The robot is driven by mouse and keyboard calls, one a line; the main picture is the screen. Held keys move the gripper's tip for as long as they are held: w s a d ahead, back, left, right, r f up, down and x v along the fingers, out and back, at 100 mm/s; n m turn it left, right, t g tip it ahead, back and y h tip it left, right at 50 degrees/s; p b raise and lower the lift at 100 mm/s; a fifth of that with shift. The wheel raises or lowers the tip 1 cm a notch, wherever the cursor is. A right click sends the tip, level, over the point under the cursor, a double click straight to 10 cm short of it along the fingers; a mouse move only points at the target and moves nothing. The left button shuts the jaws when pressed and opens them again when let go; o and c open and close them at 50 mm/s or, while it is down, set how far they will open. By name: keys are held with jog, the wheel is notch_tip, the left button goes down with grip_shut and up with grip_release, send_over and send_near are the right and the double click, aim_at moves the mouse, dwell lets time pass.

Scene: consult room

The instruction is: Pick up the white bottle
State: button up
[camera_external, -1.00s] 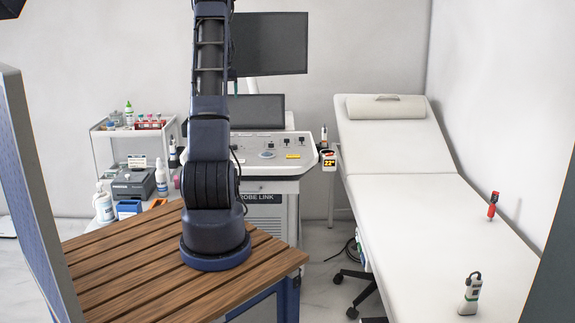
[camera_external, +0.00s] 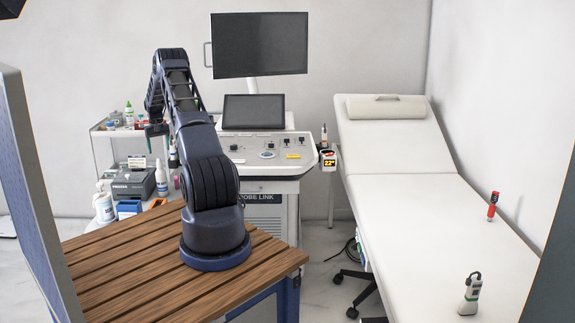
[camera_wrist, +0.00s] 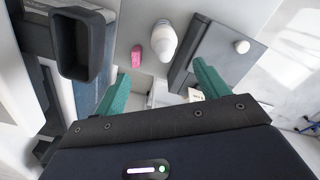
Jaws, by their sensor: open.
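A white bottle (camera_external: 161,180) stands upright on the shelf cart, to the right of a dark grey device. It also shows in the wrist view (camera_wrist: 163,43), seen from above, near the top centre. My gripper (camera_external: 160,147) is over the cart, above the bottle. In the wrist view its two teal fingers (camera_wrist: 162,88) are spread apart with nothing between them. The bottle lies beyond the fingertips, roughly in line with the gap, and is not touched. A second white bottle, with a pump top (camera_external: 103,205), stands at the left front of the cart.
A pink item (camera_wrist: 137,56) is close beside the bottle. The dark grey device (camera_external: 133,183) is on its other side. The cart's top shelf (camera_external: 100,131) holds small bottles. The ultrasound console (camera_external: 262,150) stands to the right, with a bed (camera_external: 430,240) beyond it.

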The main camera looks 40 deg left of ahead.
aim_at(160, 168)
jog(key=shift+s+a+f, duration=0.1)
jog(key=shift+s+f, duration=0.1)
jog(key=shift+f, duration=0.05)
notch_tip(160, 168, down, 5)
jog(key=shift+f, duration=0.2)
jog(key=shift+s+f, duration=0.15)
jog(key=shift+f, duration=1.2)
jog(key=shift+s+f, duration=0.1)
jog(key=shift+f, duration=1.2)
jog(key=shift+c, duration=0.2)
